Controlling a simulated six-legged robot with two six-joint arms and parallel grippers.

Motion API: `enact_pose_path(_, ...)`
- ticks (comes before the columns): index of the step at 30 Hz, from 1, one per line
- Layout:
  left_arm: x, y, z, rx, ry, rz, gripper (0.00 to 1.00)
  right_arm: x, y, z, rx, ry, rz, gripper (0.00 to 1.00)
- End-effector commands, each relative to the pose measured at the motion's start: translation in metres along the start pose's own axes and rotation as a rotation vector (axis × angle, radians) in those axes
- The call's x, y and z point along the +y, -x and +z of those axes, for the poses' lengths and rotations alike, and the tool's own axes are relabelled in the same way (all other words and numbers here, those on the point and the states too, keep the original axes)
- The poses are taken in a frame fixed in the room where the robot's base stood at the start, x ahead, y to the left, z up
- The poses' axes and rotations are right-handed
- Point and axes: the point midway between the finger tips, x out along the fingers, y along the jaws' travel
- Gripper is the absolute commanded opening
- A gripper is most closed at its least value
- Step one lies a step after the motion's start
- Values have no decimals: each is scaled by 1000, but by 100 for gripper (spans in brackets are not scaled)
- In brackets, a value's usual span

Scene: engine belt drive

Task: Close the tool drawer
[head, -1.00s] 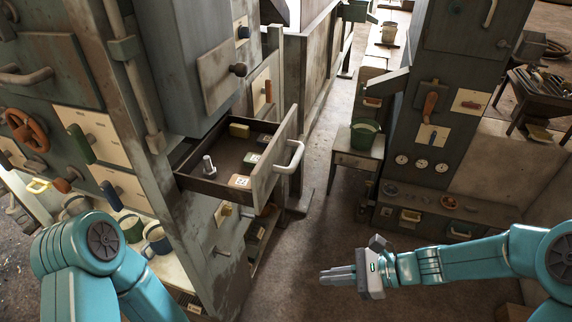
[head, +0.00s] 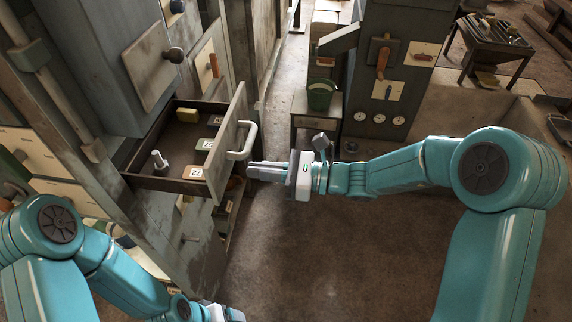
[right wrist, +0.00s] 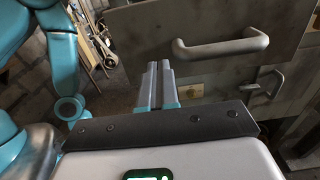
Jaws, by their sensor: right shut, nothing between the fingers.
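The tool drawer (head: 165,184) stands pulled out of the cabinet on the left in the head view. Inside it are a bolt-like metal piece, a yellow block and several numbered blocks. Its front panel (head: 231,120) carries a pale bar handle (head: 246,143); the handle also shows in the right wrist view (right wrist: 222,46). My right gripper (head: 250,171) is shut and empty, its fingertips pointing at the drawer front just below the handle. I cannot tell whether they touch the panel. My left gripper (head: 232,315) is only partly in view at the bottom edge.
A green bucket (head: 320,95) stands on a small stand behind the drawer. A grey cabinet with gauges (head: 378,118) is at the back right. Below the drawer, the cabinet has another handle (right wrist: 268,84). The floor in front is clear.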

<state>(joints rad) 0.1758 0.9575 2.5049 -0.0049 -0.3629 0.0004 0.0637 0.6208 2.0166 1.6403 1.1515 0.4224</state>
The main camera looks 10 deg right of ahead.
Motion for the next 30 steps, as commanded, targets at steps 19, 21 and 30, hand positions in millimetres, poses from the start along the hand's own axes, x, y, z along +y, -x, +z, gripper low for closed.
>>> enact_pose_path(19,5,14,0,0,0,0,84,-4,-48,0,0,0,0,0)
enact_pose_path(21,5,14,0,0,0,0,84,-4,-48,0,0,0,0,0)
enact_pose_path(30,3,8,0,0,0,0,84,-4,-59,-2,0,3,2,0)
